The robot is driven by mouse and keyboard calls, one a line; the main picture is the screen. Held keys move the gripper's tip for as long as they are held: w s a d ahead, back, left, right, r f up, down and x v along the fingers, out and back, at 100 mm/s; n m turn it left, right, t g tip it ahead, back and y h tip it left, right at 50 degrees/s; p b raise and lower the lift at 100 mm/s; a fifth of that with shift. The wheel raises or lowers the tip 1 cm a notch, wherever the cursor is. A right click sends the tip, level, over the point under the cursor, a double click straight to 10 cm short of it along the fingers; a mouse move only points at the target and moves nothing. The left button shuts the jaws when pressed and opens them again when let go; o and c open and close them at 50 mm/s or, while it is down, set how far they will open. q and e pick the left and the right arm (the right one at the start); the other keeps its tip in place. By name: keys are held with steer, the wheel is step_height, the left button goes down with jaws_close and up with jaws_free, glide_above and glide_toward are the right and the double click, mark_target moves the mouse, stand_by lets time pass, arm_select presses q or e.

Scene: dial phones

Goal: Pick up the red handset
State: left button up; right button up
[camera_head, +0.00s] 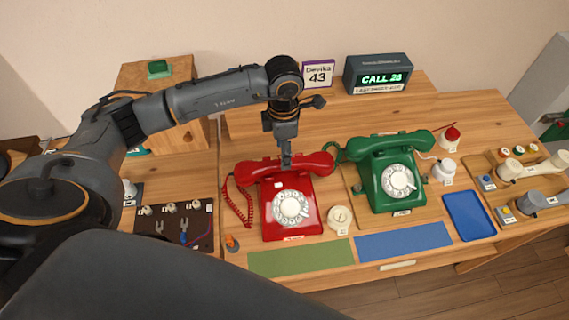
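The red handset (255,168) lies across the top of the red dial phone (271,222), which stands on the wooden desk. Its coiled red cord hangs at the phone's left. My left gripper (286,160) points down at the middle of the handset. Its fingertips reach the handset or sit just behind it. They are too small and dark to tell whether they are open or closed around it. The handset appears to rest on its cradle. My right gripper is not in view.
A green dial phone (381,187) stands to the right, beside a blue tray (468,216). Green (300,258) and blue (404,241) mats lie in front. A dark board (174,224) lies left.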

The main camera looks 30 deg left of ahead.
arm_select(q)
steer(key=f, duration=0.1)
steer(key=f+p, duration=0.1)
steer(key=f, duration=0.1)
steer(key=shift+s+d+f, duration=0.25)
steer(key=shift+d, duration=0.05)
steer(key=shift+f, duration=0.35)
jaws_close()
steer(key=shift+w, duration=0.1)
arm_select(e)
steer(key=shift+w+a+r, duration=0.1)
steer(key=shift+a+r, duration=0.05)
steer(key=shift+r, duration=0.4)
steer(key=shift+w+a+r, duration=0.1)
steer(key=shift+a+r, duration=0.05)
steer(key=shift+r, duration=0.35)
